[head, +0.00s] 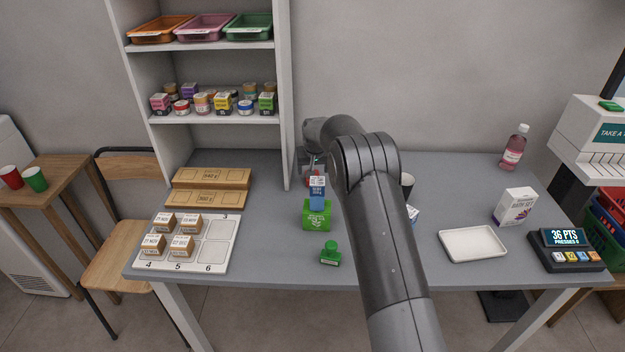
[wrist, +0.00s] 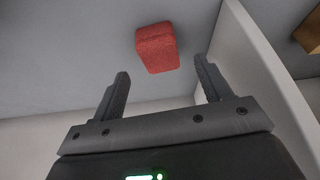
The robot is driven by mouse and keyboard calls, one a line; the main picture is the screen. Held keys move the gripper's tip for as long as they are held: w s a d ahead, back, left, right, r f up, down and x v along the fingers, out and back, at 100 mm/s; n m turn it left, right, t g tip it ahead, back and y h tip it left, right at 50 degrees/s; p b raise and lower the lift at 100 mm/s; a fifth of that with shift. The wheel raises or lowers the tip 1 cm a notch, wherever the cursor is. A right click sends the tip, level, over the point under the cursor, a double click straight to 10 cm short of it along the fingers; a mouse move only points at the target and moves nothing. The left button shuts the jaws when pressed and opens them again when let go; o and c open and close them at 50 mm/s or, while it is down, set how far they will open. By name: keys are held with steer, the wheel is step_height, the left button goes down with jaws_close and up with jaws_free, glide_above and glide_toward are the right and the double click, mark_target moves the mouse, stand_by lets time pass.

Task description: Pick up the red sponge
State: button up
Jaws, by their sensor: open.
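The red sponge (wrist: 157,48) is a small red block on the grey counter in the wrist view, just ahead of the fingertips and roughly between their lines. My gripper (wrist: 162,78) is open and empty, with one dark finger on each side and the sponge apart from both. In the head view my arm covers most of the gripper (head: 312,163). Only a small red patch of the sponge (head: 313,181) shows there, below the gripper and behind a blue box.
The white shelf side panel (head: 284,100) stands close beside the gripper. A blue box (head: 317,192) sits on a green box (head: 316,215) in front of the sponge. A green stamp (head: 330,254) and a white tray (head: 473,244) are nearer the front edge.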

steer(key=x, duration=0.5)
steer(key=shift+s, duration=0.1)
steer(key=shift+c, duration=0.2)
steer(key=shift+r, duration=0.1)
steer(key=c, duration=1)
